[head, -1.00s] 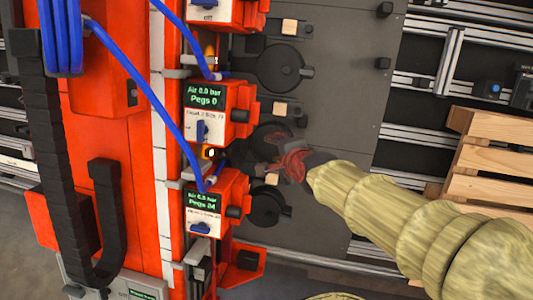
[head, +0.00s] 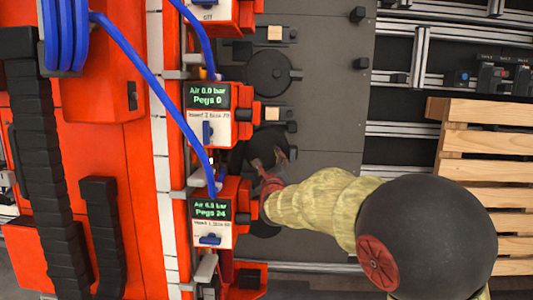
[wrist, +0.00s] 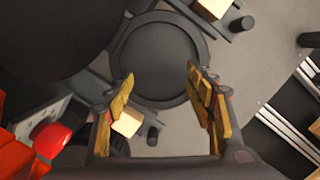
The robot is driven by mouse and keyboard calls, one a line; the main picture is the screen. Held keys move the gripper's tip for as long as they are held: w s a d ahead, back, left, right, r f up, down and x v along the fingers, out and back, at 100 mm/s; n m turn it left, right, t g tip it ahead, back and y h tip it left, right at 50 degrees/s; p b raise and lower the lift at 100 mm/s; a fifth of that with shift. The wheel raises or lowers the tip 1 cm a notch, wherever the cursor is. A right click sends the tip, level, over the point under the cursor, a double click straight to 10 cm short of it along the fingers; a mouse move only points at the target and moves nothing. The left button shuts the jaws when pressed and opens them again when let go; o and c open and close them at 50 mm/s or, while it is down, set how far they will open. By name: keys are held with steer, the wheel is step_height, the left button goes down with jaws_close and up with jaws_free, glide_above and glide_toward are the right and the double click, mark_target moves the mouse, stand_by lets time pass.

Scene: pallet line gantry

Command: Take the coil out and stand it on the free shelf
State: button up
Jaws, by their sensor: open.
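My gripper (head: 272,162) is open and empty, with its fingers over a round black housing (head: 252,150) beside the middle red unit. In the wrist view a round dark dish with a raised rim (wrist: 158,101) lies beyond and between my two yellow-padded fingers (wrist: 160,75), apart from them. I cannot make out a separate coil in it; the dish looks flat and dark. The middle unit's display (head: 207,97) reads Air 0.0 bar, Pegs 0. The lower unit's display (head: 211,208) shows Pegs 24. I cannot pick out the free shelf.
Another round black housing (head: 268,73) sits above on the grey plate (head: 325,110). Small wooden blocks (head: 274,112) stick out near the housings. Blue hoses (head: 150,75) cross the red frame at left. A wooden pallet (head: 490,140) stands at right. A large dark round shape (wrist: 55,40) fills the wrist view's upper left.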

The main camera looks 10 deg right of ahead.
mark_target(267, 152)
steer(key=shift+x, duration=0.9)
steer(key=b+x, duration=0.2)
steer(key=x, duration=0.2)
steer(key=shift+a+f, duration=0.1)
steer(key=shift+f, duration=0.1)
steer(key=shift+w, duration=0.35)
steer(key=c, duration=0.4)
steer(key=c, duration=0.7)
steer(key=shift+c, duration=0.4)
steer(key=shift+r, duration=0.15)
